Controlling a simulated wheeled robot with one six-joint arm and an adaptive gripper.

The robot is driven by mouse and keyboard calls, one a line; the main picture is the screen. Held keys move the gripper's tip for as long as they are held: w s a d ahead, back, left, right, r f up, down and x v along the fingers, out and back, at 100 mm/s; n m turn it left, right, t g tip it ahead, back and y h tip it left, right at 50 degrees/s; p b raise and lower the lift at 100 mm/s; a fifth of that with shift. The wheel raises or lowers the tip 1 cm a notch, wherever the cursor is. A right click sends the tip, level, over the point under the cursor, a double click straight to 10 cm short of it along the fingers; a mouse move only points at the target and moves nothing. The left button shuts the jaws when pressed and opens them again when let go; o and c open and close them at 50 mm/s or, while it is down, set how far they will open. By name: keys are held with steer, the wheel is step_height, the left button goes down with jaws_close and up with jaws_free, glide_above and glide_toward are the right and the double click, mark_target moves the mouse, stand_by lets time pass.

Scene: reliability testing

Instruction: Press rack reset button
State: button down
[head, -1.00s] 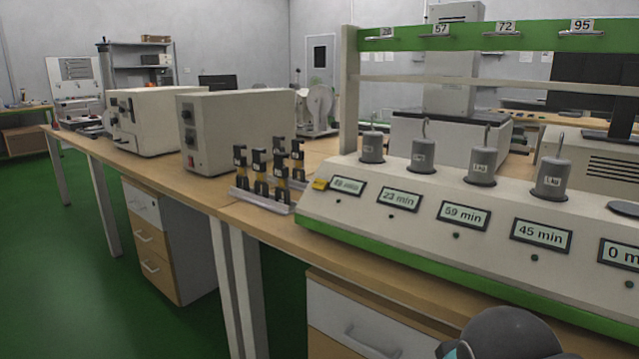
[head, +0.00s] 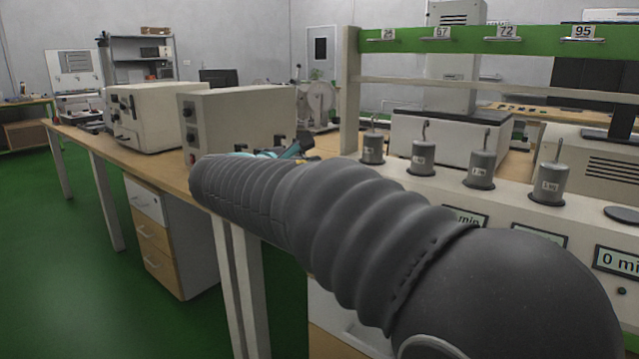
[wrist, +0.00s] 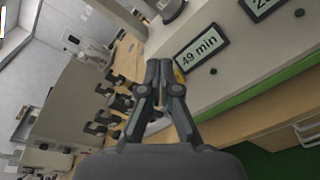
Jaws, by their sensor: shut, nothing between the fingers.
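In the head view my arm hides the rack's left face, and only part of the gripper (head: 290,149) shows.
Two beige instrument boxes (head: 240,118) stand farther left on the wooden bench (head: 95,145). The green overhead beam (head: 480,40) carries numbered hooks.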

steer(key=shift+n+t, duration=0.6)
steer(key=shift+t, duration=0.1)
steer(key=a, duration=0.1)
steer(key=a+r, duration=0.1)
steer(key=w+a, duration=0.1)
steer(key=shift+a+r, duration=0.35)
steer(key=shift+a, duration=0.05)
steer(key=shift+w+d+f+b, duration=0.6)
steer(key=shift+w+f+b, duration=0.15)
steer(key=shift+f, duration=0.35)
steer(key=shift+w+d+f+b, duration=0.7)
steer(key=shift+w+f, duration=0.1)
steer(key=shift+f, duration=0.3)
steer(key=shift+w+d+f+b, duration=0.55)
steer(key=shift+w+f+b, duration=0.2)
steer(key=shift+f, duration=0.35)
steer(key=shift+f, duration=0.1)
steer(key=shift+w+d+f, duration=0.2)
steer(key=shift+w, duration=0.05)
